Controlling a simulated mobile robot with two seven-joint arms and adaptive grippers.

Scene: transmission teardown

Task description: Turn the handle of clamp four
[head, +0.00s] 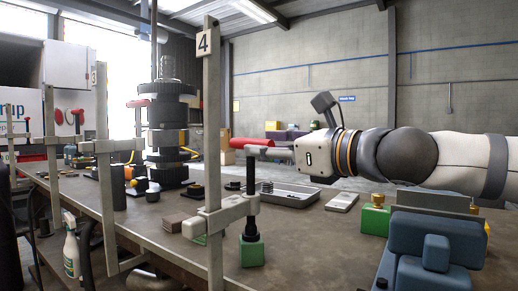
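Clamp four stands upright at the near edge of the bench, with a tall grey bar (212,120) and a tag marked 4 (205,43) at its top. Its red handle (249,143) lies roughly level on top of a dark upright screw (251,184). The screw's foot is over a green block (252,252) on the bench. My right gripper (274,153) reaches in from the right, with its fingertips at the right end of the handle. The fingers are small and seen side-on, so their opening and any contact are unclear. My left gripper is out of view.
More clamps stand along the bench edge to the left, one tagged 3 (94,74). A dark gear stack (168,130) stands behind them. A grey tray (290,196) lies behind clamp four. A blue vise-like block (437,250) fills the near right corner.

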